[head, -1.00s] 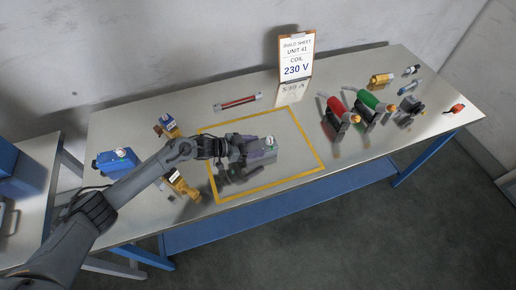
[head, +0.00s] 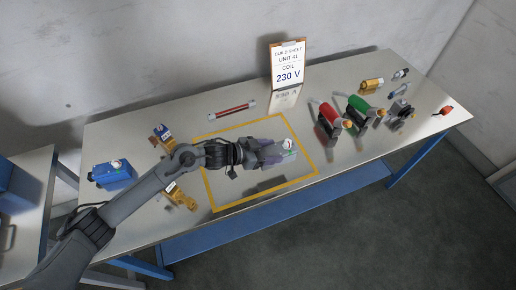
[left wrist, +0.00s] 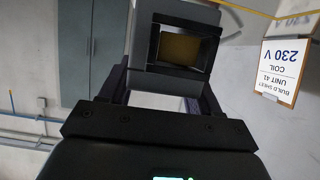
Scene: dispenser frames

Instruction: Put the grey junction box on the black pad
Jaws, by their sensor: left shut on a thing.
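My left gripper (head: 262,153) is shut on the grey junction box (left wrist: 168,98), above the yellow-outlined area of the table. In the left wrist view the box sits between the fingers; the side facing the camera has a dark square frame around a brownish-yellow middle. In the head view the box is partly hidden by the fingers, and a small white and green spot shows at the gripper's far end. A dark patch lies on the table below the gripper; I cannot tell whether it is the black pad or a shadow. My right gripper is not in view.
A yellow outline (head: 314,161) marks mostly bare tabletop. The build sheet (head: 287,66) stands behind it. Red (head: 328,119) and green (head: 361,108) parts stand to the right. A blue unit (head: 112,175) and brass parts (head: 180,197) are on the left. A red-striped strip (head: 232,109) lies behind.

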